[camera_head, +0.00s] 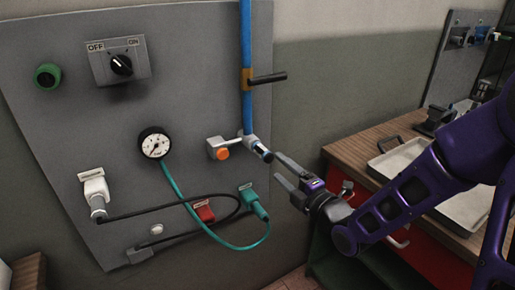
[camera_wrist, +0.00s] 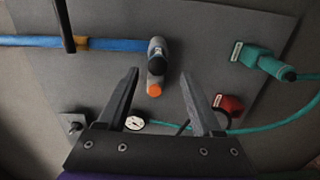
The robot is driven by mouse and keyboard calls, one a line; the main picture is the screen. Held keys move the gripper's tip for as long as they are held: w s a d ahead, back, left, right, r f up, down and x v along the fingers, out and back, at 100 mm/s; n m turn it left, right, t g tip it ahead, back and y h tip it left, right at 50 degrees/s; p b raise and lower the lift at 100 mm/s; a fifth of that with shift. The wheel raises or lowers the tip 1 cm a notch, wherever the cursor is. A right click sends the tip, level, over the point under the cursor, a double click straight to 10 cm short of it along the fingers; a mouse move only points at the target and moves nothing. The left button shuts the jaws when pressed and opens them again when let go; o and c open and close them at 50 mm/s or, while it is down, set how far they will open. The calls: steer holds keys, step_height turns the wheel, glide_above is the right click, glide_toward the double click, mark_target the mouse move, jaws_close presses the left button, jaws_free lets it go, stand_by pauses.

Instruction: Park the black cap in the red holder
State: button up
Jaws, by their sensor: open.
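The black cap (camera_head: 265,154) sits on the end of the grey fitting at the foot of the blue pipe. In the wrist view the cap (camera_wrist: 157,66) shows just ahead of the fingertips, roughly centred between them. My gripper (camera_head: 279,168) is open and empty, its fingers pointing at the panel close to the cap; I see no grip on it. The wrist view shows both fingers (camera_wrist: 160,74) spread apart. The red holder (camera_head: 204,213) is on the panel, lower left of the cap; it also shows in the wrist view (camera_wrist: 231,104), right of the right finger.
An orange knob (camera_head: 222,154) sits beside the fitting. A black lever (camera_head: 267,78) sticks out from the blue pipe (camera_head: 246,50) above. A teal connector (camera_head: 253,202), black cable and gauge (camera_head: 154,143) are near the holder. A wooden bench (camera_head: 350,151) with trays stands right.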

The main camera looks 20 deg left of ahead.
mark_target(263, 152)
steer(key=shift+s+r, duration=0.1)
steer(key=shift+r, duration=0.05)
steer(key=shift+a, duration=0.1)
steer(key=shift+w+a, duration=0.35)
steer(key=shift+a, duration=0.05)
steer(key=b+x, duration=0.1)
steer(key=x, duration=0.5)
steer(key=shift+w+a, duration=0.2)
steer(key=shift+a, duration=0.05)
steer(key=shift+w+a+b, duration=0.3)
steer(key=shift+w+a, duration=0.15)
steer(key=shift+a, duration=0.05)
steer(key=shift+b, duration=1.2)
stand_by(0.5)
